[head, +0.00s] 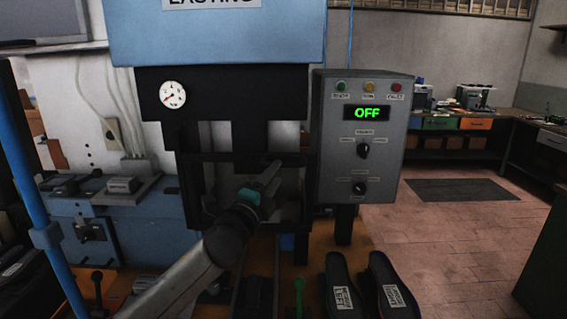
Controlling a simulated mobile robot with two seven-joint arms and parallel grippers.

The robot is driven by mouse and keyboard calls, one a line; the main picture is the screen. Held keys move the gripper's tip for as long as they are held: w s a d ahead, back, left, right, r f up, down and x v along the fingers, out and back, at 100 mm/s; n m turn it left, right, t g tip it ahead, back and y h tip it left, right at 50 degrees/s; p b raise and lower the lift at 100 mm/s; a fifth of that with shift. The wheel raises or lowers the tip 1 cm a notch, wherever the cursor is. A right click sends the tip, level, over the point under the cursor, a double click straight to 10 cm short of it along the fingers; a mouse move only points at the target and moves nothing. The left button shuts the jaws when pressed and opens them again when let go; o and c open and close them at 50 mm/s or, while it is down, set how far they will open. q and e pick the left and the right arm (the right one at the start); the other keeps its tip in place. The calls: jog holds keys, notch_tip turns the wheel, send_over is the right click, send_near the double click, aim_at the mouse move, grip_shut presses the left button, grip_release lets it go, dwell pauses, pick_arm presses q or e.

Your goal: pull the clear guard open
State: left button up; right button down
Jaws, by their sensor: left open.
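The guard (225,157) is a dark-framed panel across the front opening of the blue press, in the middle of the head view. Its clear pane is hard to make out against the dark press parts behind. My left gripper (270,174) is open in front of the guard's right half, with its fingers pointing up and to the right. My left wrist and forearm cover the guard's lower middle. I cannot tell whether the fingers touch the guard or a handle. My right gripper is not in view.
A grey control box (363,182) with a green OFF display stands close to the right of the guard. Two black soles (340,285) lie on the bench below it. A blue pole (28,190) stands at the left. Open floor lies to the right.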

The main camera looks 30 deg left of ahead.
aim_at(283, 165)
pick_arm(q)
jog(key=shift+p+x, duration=0.35)
jog(key=shift+x, duration=2.5)
jog(key=shift+w+d, duration=0.1)
jog(key=shift+c, duration=0.2)
grip_shut()
